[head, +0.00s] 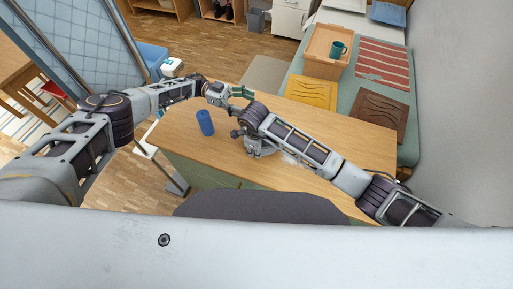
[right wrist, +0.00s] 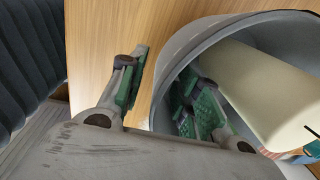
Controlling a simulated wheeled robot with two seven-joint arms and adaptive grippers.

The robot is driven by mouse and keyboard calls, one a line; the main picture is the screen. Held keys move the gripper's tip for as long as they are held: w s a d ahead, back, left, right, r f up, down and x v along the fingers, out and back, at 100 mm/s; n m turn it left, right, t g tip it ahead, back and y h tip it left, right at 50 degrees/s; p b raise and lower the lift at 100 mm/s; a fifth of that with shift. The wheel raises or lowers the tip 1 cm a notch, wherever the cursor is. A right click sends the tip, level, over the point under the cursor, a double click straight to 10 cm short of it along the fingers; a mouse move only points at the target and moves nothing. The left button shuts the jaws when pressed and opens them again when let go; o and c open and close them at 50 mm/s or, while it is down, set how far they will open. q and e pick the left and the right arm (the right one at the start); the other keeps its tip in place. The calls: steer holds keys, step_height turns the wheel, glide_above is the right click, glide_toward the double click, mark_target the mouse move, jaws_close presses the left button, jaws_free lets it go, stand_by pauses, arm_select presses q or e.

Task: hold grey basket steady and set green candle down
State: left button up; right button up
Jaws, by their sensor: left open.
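The grey basket (head: 262,149) stands on the wooden desk, mostly hidden under my right arm in the head view. In the right wrist view its rim and wall (right wrist: 160,85) show close up. My right gripper (right wrist: 165,88) straddles the wall, one finger outside and one inside, with visible gaps. A cream cylinder (right wrist: 260,85) lies tilted inside the basket. My left gripper (head: 240,93) is open above the far part of the desk, behind the basket. Green shows at its fingertips, probably its pads. I cannot make out a separate green candle.
A blue cylinder (head: 205,122) stands on the desk (head: 330,125), left of the basket. The desk's right part is clear. Behind it, a green bench holds a wooden tray (head: 325,66) with a teal mug (head: 338,50), and yellow (head: 311,91) and brown (head: 374,116) pieces.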

steer(key=shift+r, duration=0.1)
step_height(320, 180, up, 12)
steer(key=s, duration=0.1)
steer(key=shift+s+a, duration=0.15)
stand_by(0.6)
steer(key=shift+f, duration=0.2)
stand_by(0.4)
